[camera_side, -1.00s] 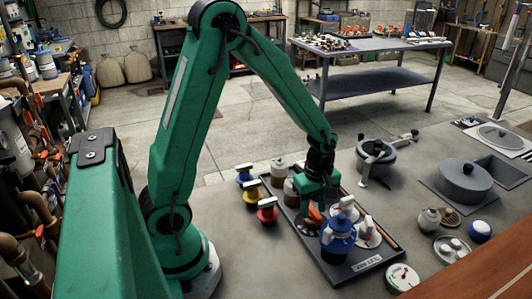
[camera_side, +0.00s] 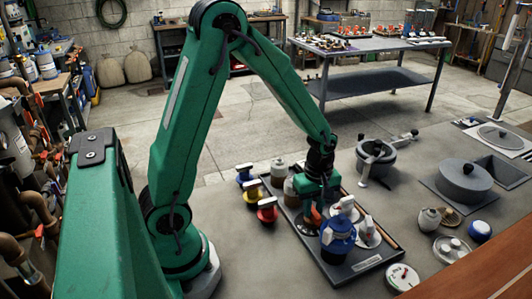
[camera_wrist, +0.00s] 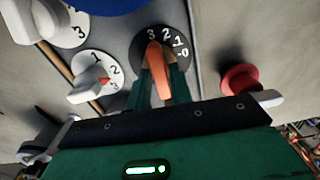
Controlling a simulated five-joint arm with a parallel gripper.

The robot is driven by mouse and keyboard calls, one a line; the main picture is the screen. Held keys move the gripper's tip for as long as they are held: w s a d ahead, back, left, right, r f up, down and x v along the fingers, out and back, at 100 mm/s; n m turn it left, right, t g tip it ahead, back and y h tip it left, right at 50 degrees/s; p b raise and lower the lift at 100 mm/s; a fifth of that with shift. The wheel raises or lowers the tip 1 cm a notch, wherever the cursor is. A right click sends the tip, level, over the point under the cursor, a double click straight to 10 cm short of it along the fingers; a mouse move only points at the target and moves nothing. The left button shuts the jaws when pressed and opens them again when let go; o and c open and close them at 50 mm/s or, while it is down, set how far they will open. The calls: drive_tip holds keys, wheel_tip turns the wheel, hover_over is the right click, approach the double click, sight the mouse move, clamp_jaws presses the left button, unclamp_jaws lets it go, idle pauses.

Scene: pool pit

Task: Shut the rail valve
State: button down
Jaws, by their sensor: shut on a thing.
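My gripper (camera_side: 314,205) is over the dark tray (camera_side: 353,271) on the bench in the side view. In the wrist view, my gripper (camera_wrist: 162,82) is shut on an orange handle (camera_wrist: 155,56), with one finger on each side. The handle sits on a black dial (camera_wrist: 178,32) marked 3, 2, 1, 0, and its far end points near the 3. The orange handle (camera_side: 312,217) is partly hidden behind my fingers in the side view. I cannot tell by name which valve is the rail valve.
A blue valve (camera_side: 338,236) with a white handle stands close in front of my gripper. White-handled dials (camera_wrist: 95,75) lie left in the wrist view, a red knob (camera_wrist: 240,80) right. Yellow (camera_side: 252,190) and red (camera_side: 266,214) valves stand left of the tray.

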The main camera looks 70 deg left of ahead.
drive_tip(key=m, duration=1.3)
drive_tip(key=shift+m, duration=0.3)
drive_tip(key=m, duration=0.4)
drive_tip(key=shift+r, duration=0.1)
drive_tip(key=c, duration=1.4)
unclamp_jaws()
